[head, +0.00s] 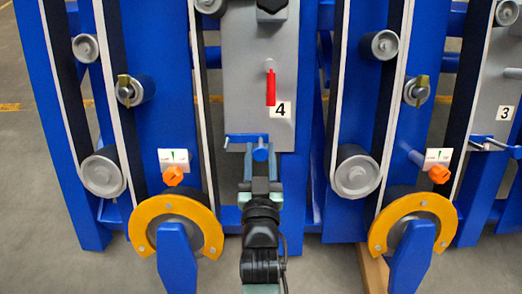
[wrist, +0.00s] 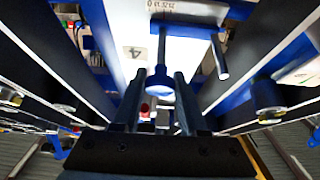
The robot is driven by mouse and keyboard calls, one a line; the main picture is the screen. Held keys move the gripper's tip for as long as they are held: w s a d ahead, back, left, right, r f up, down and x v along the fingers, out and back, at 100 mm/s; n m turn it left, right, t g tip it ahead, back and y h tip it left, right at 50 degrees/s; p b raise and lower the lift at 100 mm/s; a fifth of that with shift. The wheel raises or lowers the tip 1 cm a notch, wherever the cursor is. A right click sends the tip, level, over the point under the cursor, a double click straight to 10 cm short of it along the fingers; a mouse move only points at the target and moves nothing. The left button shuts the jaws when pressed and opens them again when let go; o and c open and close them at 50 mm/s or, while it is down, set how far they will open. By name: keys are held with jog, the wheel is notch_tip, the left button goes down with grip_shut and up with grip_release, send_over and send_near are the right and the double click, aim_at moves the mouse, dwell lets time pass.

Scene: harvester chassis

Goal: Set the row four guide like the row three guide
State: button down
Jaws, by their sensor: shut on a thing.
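The row four guide (head: 233,139) is a blue crosspiece with a round blue knob (head: 260,154), low on the grey plate marked 4 (head: 280,109). In the wrist view the blue knob (wrist: 160,82) hangs on a rod between my fingers, with a second rod (wrist: 219,57) to its right. My gripper (head: 260,160) is shut on the knob, its fingers one on each side; the exact contact is hard to see. The row three guide (head: 490,146), with blue and silver rods, sits below the label 3 (head: 505,113) at the right edge, partly cut off.
A red handle (head: 270,87) hangs on the plate above my gripper. Blue uprights with belts and rollers (head: 104,174) stand on both sides. Orange knobs (head: 173,176) and yellow ring guards (head: 146,228) sit low. A printed strip (wrist: 188,9) shows above the rods in the wrist view.

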jog(key=shift+c, duration=2.3)
grip_release()
jog(key=shift+s+d+r+p, duration=0.1)
jog(key=shift+s+p, duration=0.35)
jog(key=shift+s, duration=0.15)
jog(key=s+p, duration=0.5)
jog(key=s, duration=0.6)
jog(key=shift+s, duration=0.4)
